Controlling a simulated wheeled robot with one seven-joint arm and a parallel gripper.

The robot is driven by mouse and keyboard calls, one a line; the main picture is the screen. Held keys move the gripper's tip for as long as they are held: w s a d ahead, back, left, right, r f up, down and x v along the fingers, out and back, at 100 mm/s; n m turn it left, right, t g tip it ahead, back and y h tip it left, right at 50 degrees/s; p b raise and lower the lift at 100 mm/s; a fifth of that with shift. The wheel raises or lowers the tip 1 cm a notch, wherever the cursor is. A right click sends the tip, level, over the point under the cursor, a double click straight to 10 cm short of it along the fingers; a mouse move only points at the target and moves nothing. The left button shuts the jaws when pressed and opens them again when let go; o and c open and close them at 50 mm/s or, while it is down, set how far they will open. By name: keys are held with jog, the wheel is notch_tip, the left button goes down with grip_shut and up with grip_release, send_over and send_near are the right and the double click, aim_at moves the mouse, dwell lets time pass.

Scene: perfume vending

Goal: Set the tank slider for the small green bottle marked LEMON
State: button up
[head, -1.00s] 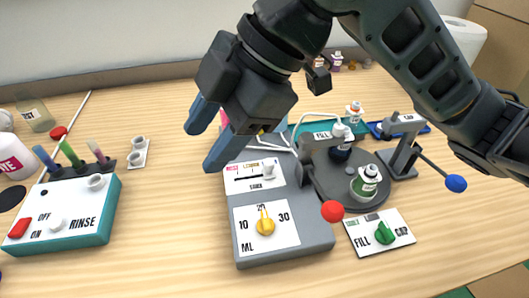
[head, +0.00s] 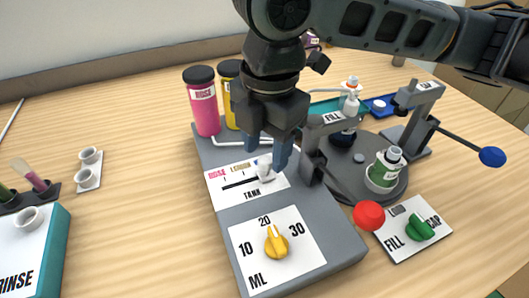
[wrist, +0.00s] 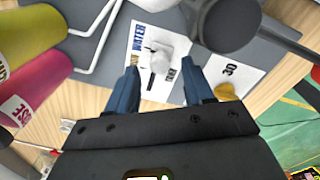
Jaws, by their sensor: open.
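The TANK slider panel (head: 225,193) is white, with ROSE, LEMON and a partly hidden third label; the wrist view shows WATER on it. Its pale slider knob (head: 264,173) stands at the right end of the slot, away from ROSE and LEMON. It also shows in the wrist view (wrist: 160,62). My gripper (head: 267,157) is open just above the knob, blue fingers on either side; in the wrist view (wrist: 162,88) the knob lies between and slightly beyond them. Contact cannot be told. The small green bottle (head: 384,172) stands on the turntable at right; its label is unreadable.
A pink tank (head: 204,105) and a yellow tank (head: 230,90) stand behind the panel. The yellow ML dial (head: 276,242) is in front. The red lever ball (head: 369,215) and the FILL/CAP dial (head: 420,228) are at right. The RINSE box (head: 40,250) is at left.

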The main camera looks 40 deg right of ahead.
jog(key=shift+f, duration=0.9)
jog(key=shift+c, duration=0.3)
grip_shut()
